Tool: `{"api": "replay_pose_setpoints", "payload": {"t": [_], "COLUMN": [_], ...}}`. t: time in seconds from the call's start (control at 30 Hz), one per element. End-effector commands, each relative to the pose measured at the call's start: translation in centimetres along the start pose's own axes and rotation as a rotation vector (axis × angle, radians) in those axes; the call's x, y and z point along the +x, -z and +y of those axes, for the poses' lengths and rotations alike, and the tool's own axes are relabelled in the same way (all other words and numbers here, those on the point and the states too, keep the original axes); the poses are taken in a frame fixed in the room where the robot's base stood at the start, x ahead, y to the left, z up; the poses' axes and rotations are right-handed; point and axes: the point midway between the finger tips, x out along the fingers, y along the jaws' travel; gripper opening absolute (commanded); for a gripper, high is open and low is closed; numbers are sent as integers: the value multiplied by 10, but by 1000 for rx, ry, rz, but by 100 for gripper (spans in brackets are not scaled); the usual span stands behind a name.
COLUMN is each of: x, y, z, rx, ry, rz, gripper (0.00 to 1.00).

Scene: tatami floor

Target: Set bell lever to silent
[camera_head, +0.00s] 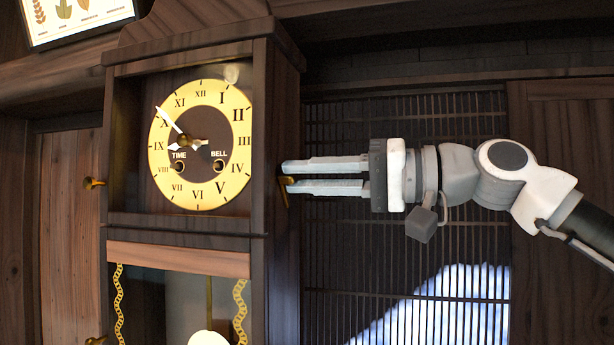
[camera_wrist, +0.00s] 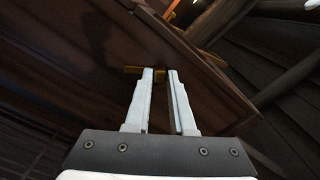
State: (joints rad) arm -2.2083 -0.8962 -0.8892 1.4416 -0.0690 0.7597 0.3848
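The tall dark wooden clock (camera_head: 262,120) stands at left of centre in the head view. A small brass lever (camera_head: 285,181) sits on its right side, with its arm hanging downward. My gripper (camera_head: 285,176) points left at it, with its fingertips close to the clock's side. In the wrist view, part of the brass lever (camera_wrist: 159,75) shows between the fingertips, and its arm shows left of the left finger. The fingers are parted with a narrow gap. Whether they touch the lever is not clear.
The dial (camera_head: 235,150) carries TIME and BELL winding holes. Another brass knob (camera_head: 94,183) is on the clock's left side. A slatted screen (camera_head: 400,270) stands behind my gripper. Open space lies to the right of the clock, around the arm.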

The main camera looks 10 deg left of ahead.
Motion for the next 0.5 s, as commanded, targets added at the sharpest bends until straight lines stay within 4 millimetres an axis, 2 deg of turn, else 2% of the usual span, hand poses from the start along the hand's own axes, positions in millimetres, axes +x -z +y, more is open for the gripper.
{"api": "replay_pose_setpoints", "payload": {"t": [0.03,0.1,0.37,0.5], "x": [0,0,0,0], "y": [0,0,0,-4], "z": [0,0,0,2], "rx": [0,0,-2,-57], "ry": [0,0,0,-1], "rz": [0,0,0,0], "gripper": [12,0,0,0]}}
